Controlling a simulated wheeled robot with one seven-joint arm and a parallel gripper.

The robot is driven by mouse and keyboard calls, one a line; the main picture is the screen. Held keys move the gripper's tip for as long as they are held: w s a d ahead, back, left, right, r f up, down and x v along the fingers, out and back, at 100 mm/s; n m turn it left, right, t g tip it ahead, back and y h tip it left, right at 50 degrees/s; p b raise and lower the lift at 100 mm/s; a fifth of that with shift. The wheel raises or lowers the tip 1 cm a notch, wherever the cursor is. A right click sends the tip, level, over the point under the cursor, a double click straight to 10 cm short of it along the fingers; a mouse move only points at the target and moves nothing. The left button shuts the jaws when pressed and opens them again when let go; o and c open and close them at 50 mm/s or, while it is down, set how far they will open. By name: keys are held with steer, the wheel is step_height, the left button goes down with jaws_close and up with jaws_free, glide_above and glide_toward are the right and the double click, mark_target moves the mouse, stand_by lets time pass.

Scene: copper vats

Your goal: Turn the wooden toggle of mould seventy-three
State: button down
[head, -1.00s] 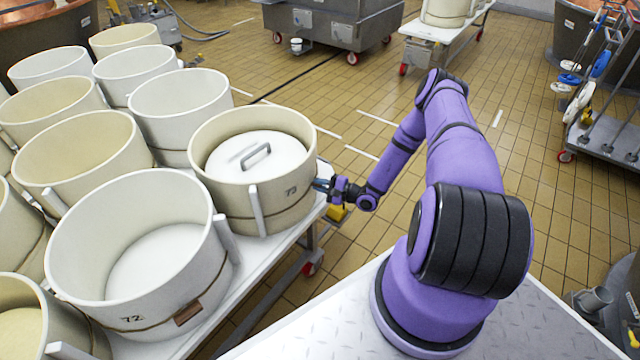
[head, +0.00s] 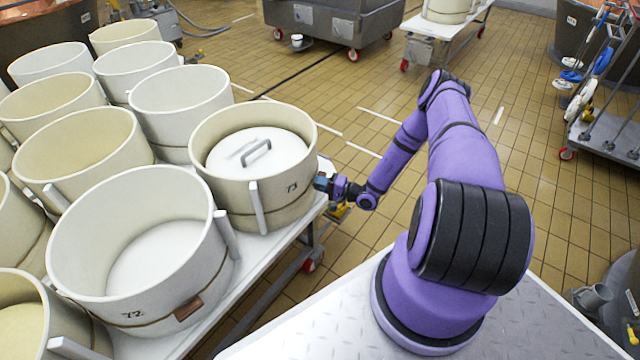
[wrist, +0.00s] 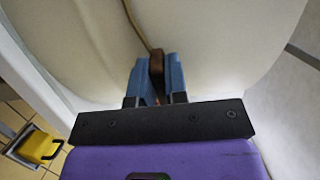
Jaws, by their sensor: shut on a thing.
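Mould seventy-three (head: 285,198) is a cream round hoop with a cord around it and a white lid with a grey handle (head: 256,152) inside. It stands at the near right end of the white table. My gripper (head: 321,183) is at its right side. In the wrist view, the brown wooden toggle (wrist: 156,63) sits on the cord against the mould wall (wrist: 220,45). The blue fingers of my gripper (wrist: 157,75) are shut on the toggle, one on each side. In the head view the toggle is hidden by my gripper.
Mould seventy-two (head: 150,250) stands next to it, with its own brown toggle (head: 188,308) on its cord. Several other moulds fill the table to the left. A yellow thing (wrist: 38,146) shows low beside the table.

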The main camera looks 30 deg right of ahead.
stand_by(0.3)
steer(key=c, duration=1.1)
jaws_free()
steer(key=shift+c, duration=0.2)
steer(key=v, duration=1.1)
